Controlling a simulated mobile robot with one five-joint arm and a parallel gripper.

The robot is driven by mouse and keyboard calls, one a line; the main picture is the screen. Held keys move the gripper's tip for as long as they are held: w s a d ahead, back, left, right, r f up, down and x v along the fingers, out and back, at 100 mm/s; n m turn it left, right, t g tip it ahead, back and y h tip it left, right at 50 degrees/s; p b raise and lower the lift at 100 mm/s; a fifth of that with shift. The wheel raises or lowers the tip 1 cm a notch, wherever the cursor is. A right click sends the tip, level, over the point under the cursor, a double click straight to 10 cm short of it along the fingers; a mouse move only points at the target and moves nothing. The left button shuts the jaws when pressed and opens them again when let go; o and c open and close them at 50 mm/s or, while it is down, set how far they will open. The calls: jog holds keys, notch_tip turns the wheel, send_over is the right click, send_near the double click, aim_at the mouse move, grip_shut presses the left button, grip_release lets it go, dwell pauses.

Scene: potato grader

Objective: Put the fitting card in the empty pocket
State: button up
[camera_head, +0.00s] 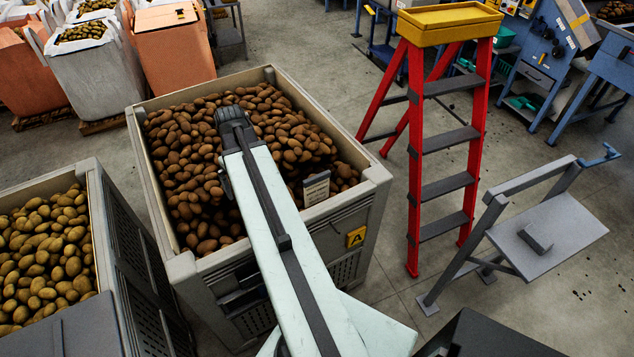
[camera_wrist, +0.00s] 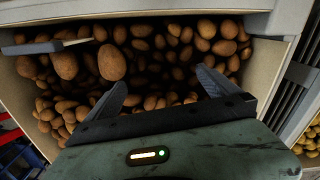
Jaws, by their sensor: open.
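A grey-white card (camera_head: 316,188) with small print stands tilted among the brown potatoes, near the right end of the crate's front wall. In the wrist view a grey, edge-on piece (camera_wrist: 45,46) at the upper left looks like this card. A yellow card marked A (camera_head: 356,237) is on the outside of the crate's front, near the right corner. My gripper (camera_wrist: 163,78) is open and empty above the potatoes, apart from the card. In the head view my arm reaches over the crate and hides its fingertips. I cannot clearly make out an empty pocket.
The grey crate (camera_head: 172,262) holds the potatoes. A second crate (camera_head: 95,190) stands close on the left. A red stepladder (camera_head: 440,150) and a grey stand (camera_head: 548,235) are on the right.

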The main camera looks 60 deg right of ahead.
notch_tip(320, 180, up, 3)
jog(key=m+p, duration=0.2)
send_over(317, 176)
jog(key=shift+d+f, duration=0.15)
notch_tip(317, 176, down, 12)
jog(key=b, duration=1.2)
jog(key=shift+w+f+b, duration=0.1)
jog(key=shift+f+b, duration=0.15)
jog(key=shift+b, duration=0.05)
jog(key=shift+r, duration=0.2)
jog(key=c, duration=1.2)
jog(key=shift+o, duration=0.2)
notch_tip(317, 176, up, 10)
jog(key=p, duration=1)
jog(key=shift+r+p, duration=0.2)
jog(key=shift+p, duration=0.15)
